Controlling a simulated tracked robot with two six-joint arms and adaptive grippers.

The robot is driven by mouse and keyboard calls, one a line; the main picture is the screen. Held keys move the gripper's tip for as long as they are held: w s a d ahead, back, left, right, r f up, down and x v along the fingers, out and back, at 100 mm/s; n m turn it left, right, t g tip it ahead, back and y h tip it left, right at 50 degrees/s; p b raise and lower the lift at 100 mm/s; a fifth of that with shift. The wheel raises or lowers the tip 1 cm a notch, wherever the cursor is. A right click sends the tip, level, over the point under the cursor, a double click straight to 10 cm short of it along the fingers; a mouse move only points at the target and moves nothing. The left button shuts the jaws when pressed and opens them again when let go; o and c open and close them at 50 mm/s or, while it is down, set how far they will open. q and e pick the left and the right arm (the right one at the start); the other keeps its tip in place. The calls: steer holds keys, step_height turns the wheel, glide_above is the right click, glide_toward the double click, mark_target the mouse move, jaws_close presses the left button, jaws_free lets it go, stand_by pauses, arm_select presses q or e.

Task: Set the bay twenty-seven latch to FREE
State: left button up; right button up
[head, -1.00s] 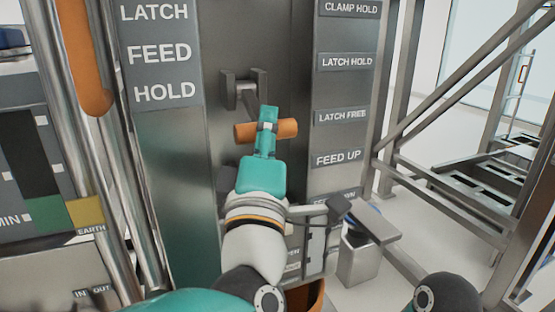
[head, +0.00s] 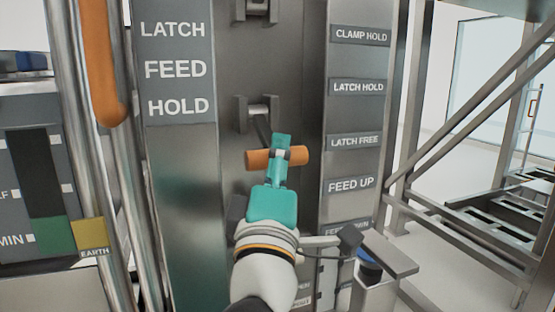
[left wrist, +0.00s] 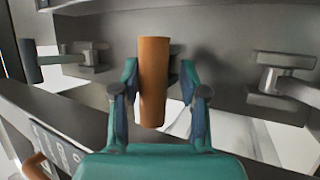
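The latch lever carries an orange crosswise handle (head: 262,158), its arm running down and outward from a metal bracket (head: 241,113). The handle sits slightly lower than the LATCH FREE label (head: 355,141); the LATCH HOLD label (head: 358,87) is higher. My teal left gripper (head: 281,143) is at the middle of the handle. In the left wrist view the handle (left wrist: 153,95) stands between the fingers of the left gripper (left wrist: 160,78). The left finger looks close to it; a dark part shows between handle and right finger, so firm contact is unclear. My right gripper is not visible.
LATCH FEED HOLD lettering (head: 177,68) is on the panel's left column. A CLAMP HOLD label (head: 362,36) is above and FEED UP (head: 351,186) below. Another bracket (head: 256,8) shows above. Metal frames stand at right; a vertical orange bar (head: 99,65) is at left.

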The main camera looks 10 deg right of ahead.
arm_select(q)
steer(key=shift+o, duration=0.3)
steer(key=shift+r, duration=0.1)
steer(key=shift+s, duration=0.2)
steer(key=v, duration=0.7)
